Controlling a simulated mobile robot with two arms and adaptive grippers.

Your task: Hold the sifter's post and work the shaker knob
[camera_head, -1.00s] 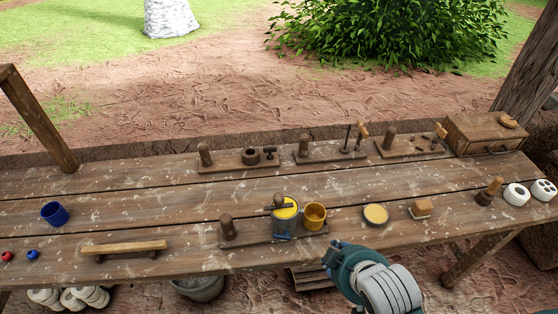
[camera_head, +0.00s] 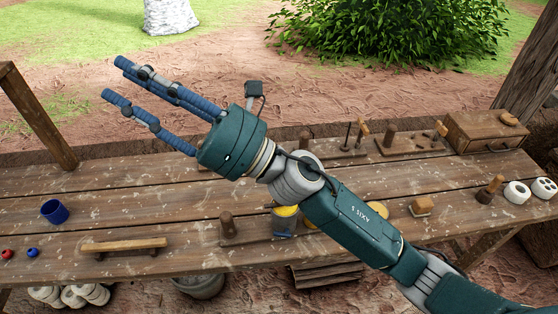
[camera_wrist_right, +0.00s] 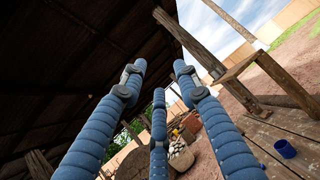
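The board (camera_head: 260,240) with an upright wooden post (camera_head: 227,226) lies near the front edge of the table. A blue cup with yellow contents (camera_head: 284,220) stands on it, partly behind my right arm. I take this to be the sifter. Its knob is hidden behind the arm. My right gripper (camera_head: 114,79) is raised above the table, pointing up and left, apart from the sifter. Its blue fingers are spread and empty; they also show in the right wrist view (camera_wrist_right: 160,74). My left gripper is not in view.
Along the back of the table stand boards with posts (camera_head: 390,141) and a wooden drawer box (camera_head: 487,133). A blue mug (camera_head: 54,212) and a wooden bar (camera_head: 124,246) are on the left.

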